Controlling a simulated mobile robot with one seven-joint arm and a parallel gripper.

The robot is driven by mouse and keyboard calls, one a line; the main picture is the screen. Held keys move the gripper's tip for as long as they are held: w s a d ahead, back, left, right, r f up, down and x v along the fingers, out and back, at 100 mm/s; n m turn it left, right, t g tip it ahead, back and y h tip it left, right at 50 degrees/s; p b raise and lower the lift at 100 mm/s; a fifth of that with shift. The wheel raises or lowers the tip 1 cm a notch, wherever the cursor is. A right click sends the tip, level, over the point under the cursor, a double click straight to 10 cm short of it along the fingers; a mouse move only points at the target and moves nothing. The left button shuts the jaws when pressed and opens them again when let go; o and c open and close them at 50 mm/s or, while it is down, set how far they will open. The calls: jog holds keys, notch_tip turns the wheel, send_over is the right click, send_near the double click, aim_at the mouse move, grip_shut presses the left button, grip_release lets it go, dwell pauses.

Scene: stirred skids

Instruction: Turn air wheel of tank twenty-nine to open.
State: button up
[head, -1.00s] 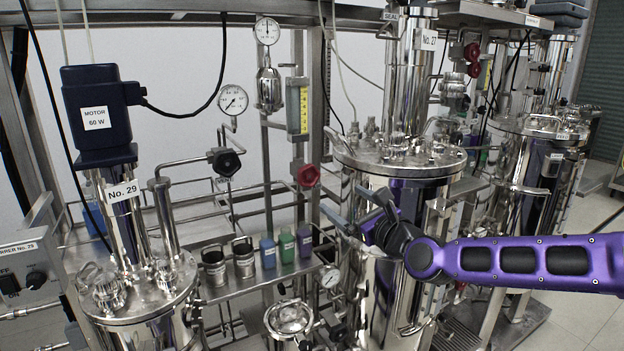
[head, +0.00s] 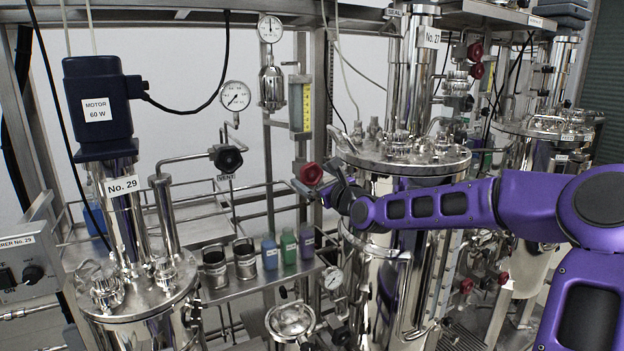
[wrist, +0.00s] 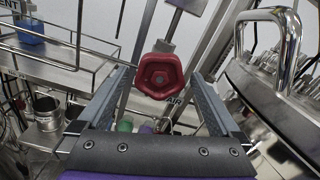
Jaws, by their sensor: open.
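The red air wheel (head: 311,174) is on the pipework between tank No. 29 (head: 133,310) and tank No. 27. In the wrist view the red wheel (wrist: 160,76) faces me, with an AIR label beside its lower right side. My gripper (head: 316,180) is beside the wheel in the head view. In the wrist view my open gripper (wrist: 161,80) has one finger on each side of the wheel, with visible gaps. The fingers appear not to touch it. The depth between fingertips and wheel is hard to judge.
A black VENT wheel (head: 228,158) is to the left, below a pressure gauge (head: 235,96). Small coloured bottles (head: 289,247) and metal cups stand on the shelf below. Tank No. 27 (head: 400,170), with its lid and pipes, is close on the right.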

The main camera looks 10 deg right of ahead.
jog(key=shift+w+a, duration=0.2)
jog(key=shift+w, duration=0.35)
jog(key=c, duration=1.3)
